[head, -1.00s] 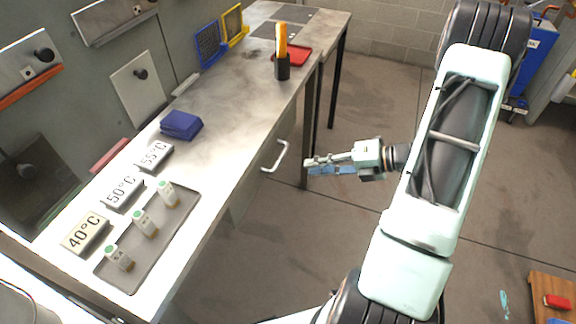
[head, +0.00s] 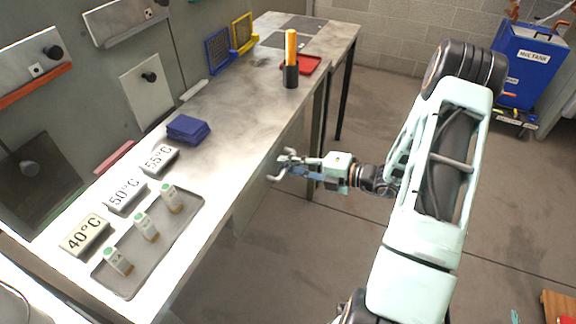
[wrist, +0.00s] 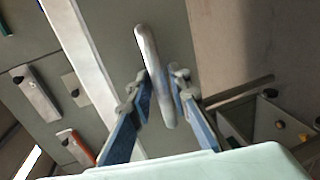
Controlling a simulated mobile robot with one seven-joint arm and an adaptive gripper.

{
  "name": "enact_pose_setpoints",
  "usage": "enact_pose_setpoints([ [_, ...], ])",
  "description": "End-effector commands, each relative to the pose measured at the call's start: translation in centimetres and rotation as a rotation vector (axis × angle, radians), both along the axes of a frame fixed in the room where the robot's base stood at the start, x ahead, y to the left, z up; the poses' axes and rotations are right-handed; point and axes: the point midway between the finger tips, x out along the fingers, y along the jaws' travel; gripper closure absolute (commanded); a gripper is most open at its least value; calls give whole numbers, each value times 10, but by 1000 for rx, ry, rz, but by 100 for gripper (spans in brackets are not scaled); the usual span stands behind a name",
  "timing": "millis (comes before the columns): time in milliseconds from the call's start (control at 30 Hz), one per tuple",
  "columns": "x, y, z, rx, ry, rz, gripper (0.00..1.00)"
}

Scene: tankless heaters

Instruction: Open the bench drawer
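The bench drawer is a grey-green front under the bench top, and it shows in the wrist view (wrist: 115,40). Its pale bar handle (wrist: 153,75) stands out from that front; in the head view part of the handle (head: 274,178) shows beside my fingers. My gripper (head: 285,166) is at the handle, pointing left toward the bench. In the wrist view my gripper (wrist: 160,85) has its two blue-sided fingers apart, with the handle between them. I cannot tell whether either finger touches it. The drawer looks closed.
The metal bench (head: 235,100) holds a grey tray (head: 183,232) with several small white bottles, temperature blocks, a blue stack (head: 188,129) and an orange-and-black tool (head: 291,70). A dark bench leg (head: 347,100) stands beyond my gripper.

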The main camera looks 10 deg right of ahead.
Motion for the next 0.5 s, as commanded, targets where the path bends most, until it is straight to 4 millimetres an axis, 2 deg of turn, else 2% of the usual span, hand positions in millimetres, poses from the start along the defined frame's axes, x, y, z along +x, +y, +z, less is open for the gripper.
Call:
enact_pose_setpoints([
  [300,2,3,-1,0,0,-1,82],
  [500,2,2,-1,-2,0,-1,100],
])
